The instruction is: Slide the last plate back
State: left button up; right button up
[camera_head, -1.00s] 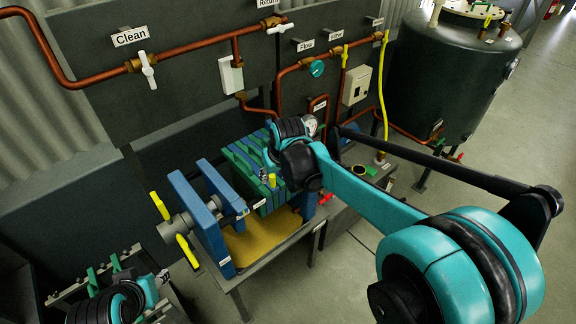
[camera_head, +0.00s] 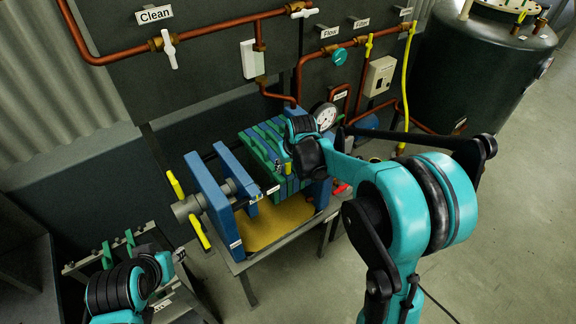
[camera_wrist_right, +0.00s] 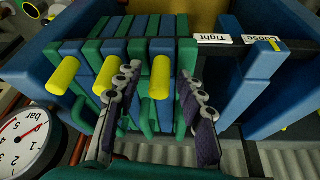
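The filter press holds a stack of blue and green plates (camera_head: 262,143), packed together at its right end. Yellow handles stick out in the right wrist view; the end plate's yellow handle (camera_wrist_right: 160,78) is the rightmost. My right gripper (camera_wrist_right: 160,88) has its two fingers apart, one on each side of that handle, with gaps showing. In the head view my right gripper (camera_head: 279,166) is at the front of the stack, partly hidden by its wrist. A blue pusher plate (camera_wrist_right: 247,88) stands apart to the right. My left gripper (camera_head: 172,262) is low at the left; its fingers are unclear.
A blue end frame (camera_head: 212,205) with a yellow-handled screw stands left of the plates. A yellowish tray (camera_head: 272,228) lies below. A pressure gauge (camera_wrist_right: 30,140) is close to my right wrist. A rack with green parts (camera_head: 108,255) is at lower left.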

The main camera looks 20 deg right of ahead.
grip_shut()
jog(key=a, duration=0.2)
jog(key=s+a, duration=0.2)
jog(key=a, duration=0.1)
jog(key=shift+a, duration=0.35)
jog(key=shift+d, duration=0.1)
grip_release()
jog(key=shift+r, duration=0.1)
jog(key=v, duration=1.2)
